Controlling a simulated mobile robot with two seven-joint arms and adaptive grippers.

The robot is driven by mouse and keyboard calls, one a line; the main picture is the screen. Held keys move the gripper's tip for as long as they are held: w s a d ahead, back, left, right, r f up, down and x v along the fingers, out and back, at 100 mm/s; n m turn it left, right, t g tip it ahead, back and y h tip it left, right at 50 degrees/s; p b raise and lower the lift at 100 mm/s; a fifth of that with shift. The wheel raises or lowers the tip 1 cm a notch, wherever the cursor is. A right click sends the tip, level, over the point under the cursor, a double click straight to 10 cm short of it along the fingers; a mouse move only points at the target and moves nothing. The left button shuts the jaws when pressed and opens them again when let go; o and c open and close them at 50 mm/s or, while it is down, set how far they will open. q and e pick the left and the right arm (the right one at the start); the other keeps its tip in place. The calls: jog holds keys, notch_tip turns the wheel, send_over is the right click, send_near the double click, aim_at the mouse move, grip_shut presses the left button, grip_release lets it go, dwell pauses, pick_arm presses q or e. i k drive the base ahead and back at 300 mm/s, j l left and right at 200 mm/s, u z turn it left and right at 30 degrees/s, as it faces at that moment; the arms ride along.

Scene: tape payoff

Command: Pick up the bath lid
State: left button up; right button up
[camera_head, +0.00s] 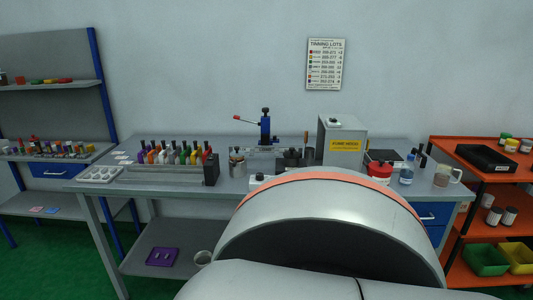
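I cannot tell for certain which item is the bath lid. A red round item with a dark top (379,169) stands right of that box. Both are small in the head view, and my own large grey arm link with an orange band hides the bench front below them. Neither of my grippers shows in the head view.
A grey box with a yellow label (345,146) stands at the bench back. A rack of coloured-handled items (165,177), a metal pot (237,168) and a blue stand (266,127) are left of it. A bottle (407,174) and an orange shelf unit (450,153) are right.

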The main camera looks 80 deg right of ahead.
aim_at(237, 152)
jog(key=z, duration=2.25)
jog(key=i+j+z, duration=0.1)
jog(key=i+j, duration=0.2)
jog(key=i+j+z, duration=0.1)
jog(key=i+j, duration=0.15)
jog(key=j, duration=0.25)
jog(key=i+j+z, duration=0.1)
jog(key=i+j, duration=0.2)
jog(key=j, duration=0.15)
